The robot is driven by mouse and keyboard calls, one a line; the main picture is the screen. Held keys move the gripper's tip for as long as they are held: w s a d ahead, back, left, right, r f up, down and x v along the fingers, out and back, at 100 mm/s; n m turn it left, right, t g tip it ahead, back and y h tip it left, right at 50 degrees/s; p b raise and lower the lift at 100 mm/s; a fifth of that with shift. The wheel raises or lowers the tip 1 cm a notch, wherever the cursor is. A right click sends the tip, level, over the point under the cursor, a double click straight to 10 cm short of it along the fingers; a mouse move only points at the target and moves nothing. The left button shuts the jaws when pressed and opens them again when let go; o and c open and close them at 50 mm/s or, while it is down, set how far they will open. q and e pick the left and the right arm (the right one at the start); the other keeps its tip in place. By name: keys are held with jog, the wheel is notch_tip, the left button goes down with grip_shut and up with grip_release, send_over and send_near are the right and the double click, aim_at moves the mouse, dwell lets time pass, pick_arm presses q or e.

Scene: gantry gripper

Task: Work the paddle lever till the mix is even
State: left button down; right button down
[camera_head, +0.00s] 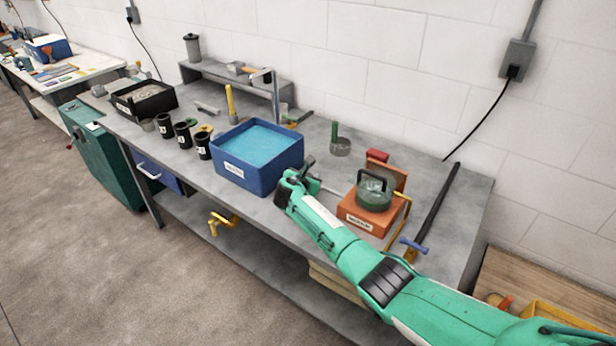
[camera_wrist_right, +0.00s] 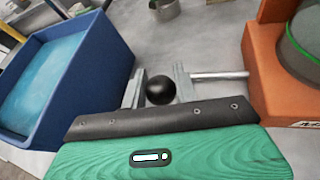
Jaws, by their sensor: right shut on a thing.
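The orange mixer box (camera_head: 352,217) sits on the bench with a label on its front. A round greenish glass vessel (camera_head: 375,190) with a dark handle stands on it, and I cannot tell how even its contents are. A thin metal lever rod (camera_wrist_right: 220,76) reaches from the box's left side towards my right gripper, and a black ball knob (camera_wrist_right: 161,92) is at its end. My right gripper (camera_wrist_right: 158,80) is shut on the knob, one finger on each side. In the head view my right gripper (camera_head: 298,180) is beside the blue tub. My left gripper is out of view.
The blue tub (camera_head: 240,176) of blue liquid stands close left of my right gripper. A dark bar (camera_head: 437,205) lies right of the mixer. Several black cups (camera_head: 183,134) stand farther left.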

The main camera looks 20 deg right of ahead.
jog(key=shift+s+d+f, duration=0.2)
jog(key=shift+d+f, duration=0.15)
jog(key=shift+f, duration=0.3)
dwell(0.5)
jog(key=c, duration=1.1)
grip_release()
jog(key=shift+w+d+r, duration=0.1)
jog(key=shift+w, duration=0.05)
jog(key=shift+r, duration=0.1)
jog(key=shift+s+a+r, duration=0.3)
jog(key=shift+s+a, duration=0.05)
jog(key=shift+a, duration=0.2)
jog(key=b+v, duration=0.1)
jog(key=v, duration=1.1)
jog(key=shift+s, duration=0.25)
jog(key=shift+r, duration=0.15)
